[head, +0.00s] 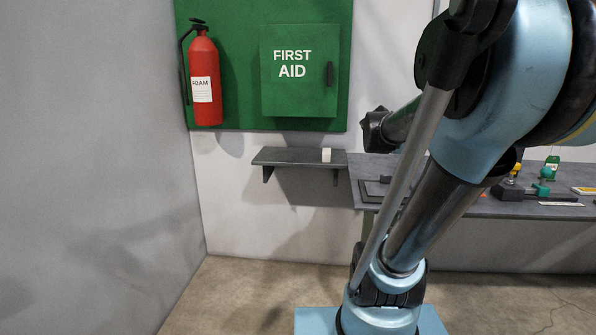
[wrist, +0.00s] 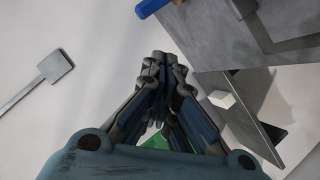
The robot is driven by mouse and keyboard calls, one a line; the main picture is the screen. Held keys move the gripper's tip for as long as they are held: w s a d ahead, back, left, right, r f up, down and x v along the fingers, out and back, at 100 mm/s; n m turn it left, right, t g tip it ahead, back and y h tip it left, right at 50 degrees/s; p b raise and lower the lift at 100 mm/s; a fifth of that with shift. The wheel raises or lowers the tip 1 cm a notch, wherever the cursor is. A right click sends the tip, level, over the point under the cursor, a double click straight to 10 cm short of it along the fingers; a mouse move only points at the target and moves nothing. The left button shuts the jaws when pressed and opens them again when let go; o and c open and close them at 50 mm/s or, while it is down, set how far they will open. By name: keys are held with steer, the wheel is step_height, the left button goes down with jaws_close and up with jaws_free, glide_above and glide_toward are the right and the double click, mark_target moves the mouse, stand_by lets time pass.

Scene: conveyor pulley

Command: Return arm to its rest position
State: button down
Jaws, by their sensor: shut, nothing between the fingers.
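My gripper (wrist: 163,58) shows in the wrist view with its two dark, jointed fingers drawn together at the tips. Nothing is held between them. In the head view my blue and dark arm rises from its blue base and folds across the right half of the picture. A dark arm part points left there, above the table's left end. I cannot make out the fingers in the head view.
A dark wall shelf (head: 300,158) carries a small white block (head: 326,155); both also show right of the fingers in the wrist view. A grey table (head: 470,205) holds several items. A red extinguisher (head: 204,75) and green first aid cabinet (head: 299,95) are on the wall.

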steer(key=s+a+f+m+g+y, duration=0.1)
steer(key=s+f+g, duration=0.1)
steer(key=s+f, duration=0.3)
steer(key=s+a+f+m+g, duration=0.1)
steer(key=s+a+f, duration=0.1)
steer(key=s+f, duration=0.2)
steer(key=s+a+f+m+g+y, duration=0.1)
steer(key=s+a+f+g, duration=0.1)
steer(key=s+f, duration=0.3)
steer(key=shift+s+f+g+y, duration=0.3)
steer(key=shift+s+f, duration=0.05)
steer(key=shift+s, duration=0.2)
steer(key=s+a+f+g+y, duration=0.1)
steer(key=s+a+f+g, duration=0.1)
steer(key=s, duration=0.4)
steer(key=s+a+f+g+y, duration=0.2)
steer(key=s+a+f, duration=0.3)
steer(key=s+f, duration=0.1)
steer(key=shift+s+a+m, duration=0.15)
steer(key=shift+s+m, duration=0.1)
steer(key=shift+m, duration=0.05)
steer(key=shift+f, duration=0.1)
